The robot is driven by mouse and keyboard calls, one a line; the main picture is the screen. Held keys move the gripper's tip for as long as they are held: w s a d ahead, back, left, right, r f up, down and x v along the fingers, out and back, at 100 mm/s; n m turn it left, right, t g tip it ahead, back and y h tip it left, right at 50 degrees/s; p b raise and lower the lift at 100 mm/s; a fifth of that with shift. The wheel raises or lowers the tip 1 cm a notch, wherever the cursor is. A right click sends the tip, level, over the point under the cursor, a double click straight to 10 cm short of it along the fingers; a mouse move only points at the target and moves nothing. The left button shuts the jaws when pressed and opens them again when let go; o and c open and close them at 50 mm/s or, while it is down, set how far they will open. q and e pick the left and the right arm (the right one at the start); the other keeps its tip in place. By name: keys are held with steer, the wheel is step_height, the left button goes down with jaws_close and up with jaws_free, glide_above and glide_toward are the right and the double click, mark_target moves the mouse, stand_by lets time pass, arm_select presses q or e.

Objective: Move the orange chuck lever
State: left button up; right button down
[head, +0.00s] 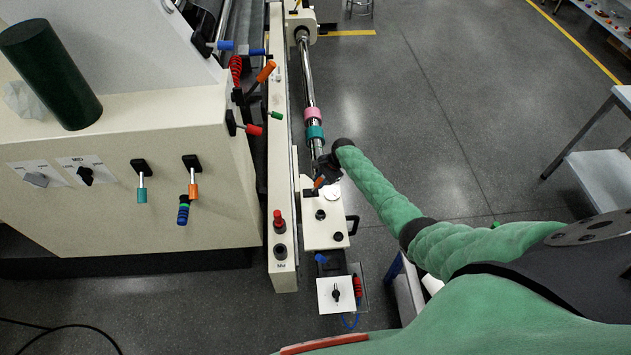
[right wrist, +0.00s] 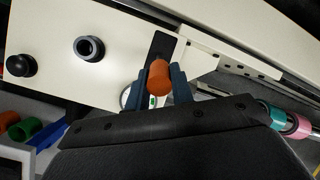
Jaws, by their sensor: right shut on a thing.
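The orange chuck lever (right wrist: 159,78) has a rounded orange knob and sits by a dark slot in a cream panel. In the right wrist view its knob is between the two blue-grey fingers of my right gripper (right wrist: 160,88), which is shut on it. In the head view the lever (head: 319,182) shows as a small orange spot beside my right gripper (head: 326,174), at the lower end of the shiny bar. The gripper partly hides the lever there. My left gripper is not in view.
A shiny bar (head: 307,80) carries a pink ring (head: 313,114) and a teal ring (head: 315,132). The cream machine (head: 120,225) at left bears other coloured levers, including an orange one (head: 265,71). A black knob (right wrist: 19,65) stands on the cream panel. Open floor lies right of the bar.

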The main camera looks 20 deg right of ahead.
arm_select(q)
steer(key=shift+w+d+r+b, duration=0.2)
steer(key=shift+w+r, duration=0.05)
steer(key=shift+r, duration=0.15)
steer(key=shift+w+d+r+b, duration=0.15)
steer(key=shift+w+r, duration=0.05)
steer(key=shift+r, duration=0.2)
arm_select(e)
steer(key=shift+s+d+f+y, duration=0.15)
steer(key=shift+d+f+y, duration=0.15)
steer(key=shift+d+y, duration=0.3)
steer(key=shift+a+t, duration=0.1)
steer(key=shift+t, duration=0.2)
steer(key=c, duration=1.2)
jaws_free()
steer(key=shift+d+r, duration=0.2)
steer(key=shift+r, duration=0.05)
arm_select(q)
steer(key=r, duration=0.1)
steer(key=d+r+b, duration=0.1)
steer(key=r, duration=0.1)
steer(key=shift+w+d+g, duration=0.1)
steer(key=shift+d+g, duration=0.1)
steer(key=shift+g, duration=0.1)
arm_select(e)
steer(key=v, duration=0.7)
steer(key=shift+d, duration=0.15)
